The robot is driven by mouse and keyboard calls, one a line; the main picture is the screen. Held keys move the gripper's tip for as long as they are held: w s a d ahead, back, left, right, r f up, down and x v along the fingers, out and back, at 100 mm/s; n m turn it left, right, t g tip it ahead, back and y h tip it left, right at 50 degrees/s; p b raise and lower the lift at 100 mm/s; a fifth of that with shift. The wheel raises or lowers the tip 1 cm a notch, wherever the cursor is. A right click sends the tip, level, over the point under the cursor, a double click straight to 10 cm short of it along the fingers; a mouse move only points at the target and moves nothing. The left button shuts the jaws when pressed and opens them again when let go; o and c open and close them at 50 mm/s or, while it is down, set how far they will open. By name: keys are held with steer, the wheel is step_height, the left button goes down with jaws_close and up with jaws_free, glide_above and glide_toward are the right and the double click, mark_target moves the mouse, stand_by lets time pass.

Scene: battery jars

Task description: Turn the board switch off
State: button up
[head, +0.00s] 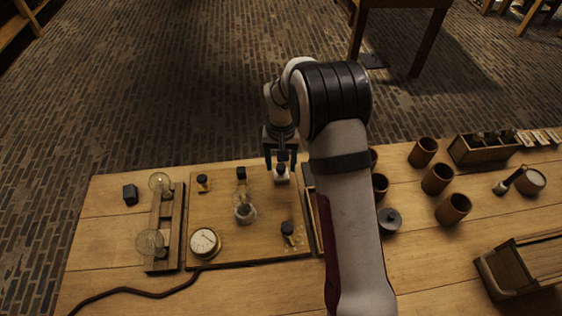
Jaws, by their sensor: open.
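The wooden board (222,257) lies flat on the table. A small fitting with a white base and a dark top, which looks like the board switch (281,178), sits near the board's back right corner. My gripper (281,163) points down there, open, with one finger on each side of the dark top. I cannot tell whether the fingers touch it. The switch's upper part is partly hidden by the gripper, and its lever position cannot be made out.
The board also carries a bulb (244,212), a round dial (205,242) and black-topped fittings (203,183). A rack with glass discs (165,225) stands at left. Brown cups (437,179) and a dark lid (390,220) stand right of my arm.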

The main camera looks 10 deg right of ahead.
mark_target(281, 167)
step_height(281, 167, up, 16)
stand_by(0.3)
steer(key=shift+f, duration=0.1)
steer(key=s+r+m, duration=0.1)
steer(key=s+r, duration=0.1)
steer(key=s, duration=0.5)
steer(key=s+r, duration=0.3)
steer(key=s, duration=0.3)
steer(key=s+f+m+y, duration=0.1)
steer(key=s+f, duration=0.1)
steer(key=s, duration=0.7)
steer(key=s+f+m, duration=0.1)
steer(key=s+f, duration=0.1)
steer(key=s, duration=0.8)
steer(key=shift+f+m+y, duration=0.3)
steer(key=shift+y, duration=0.1)
